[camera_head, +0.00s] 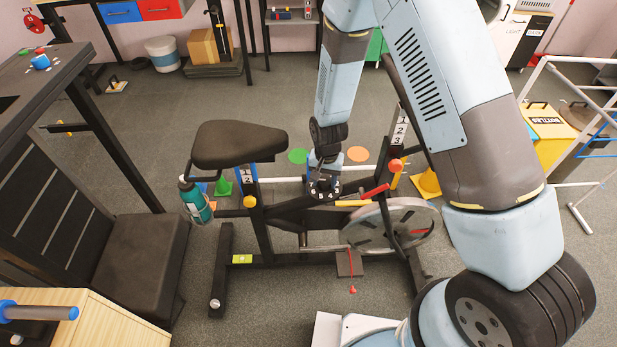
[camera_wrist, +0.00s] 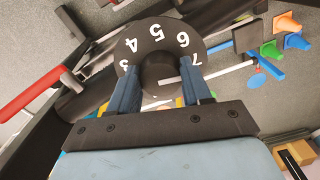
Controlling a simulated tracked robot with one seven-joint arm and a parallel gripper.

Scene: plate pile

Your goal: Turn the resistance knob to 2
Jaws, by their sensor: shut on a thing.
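The resistance knob (camera_wrist: 158,68) is a round black part at the centre of a black dial (camera_wrist: 150,38) with white numbers. The numbers 3, 4, 5, 6 and 7 show in the wrist view; the lower part of the dial is hidden by my gripper. A white pointer line on the knob runs right, towards the side just below the 7. My gripper (camera_wrist: 161,76) has one blue finger on each side of the knob and is shut on it. In the head view my gripper (camera_head: 324,176) reaches down to the dial (camera_head: 323,190) on the exercise bike's frame.
The exercise bike has a black saddle (camera_head: 238,144), a teal bottle (camera_head: 195,202), a red lever (camera_head: 375,191) and a grey flywheel (camera_head: 400,226) close to the dial. Several cones stand behind it, among them a green cone (camera_head: 223,187). A black bench (camera_head: 135,265) stands left.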

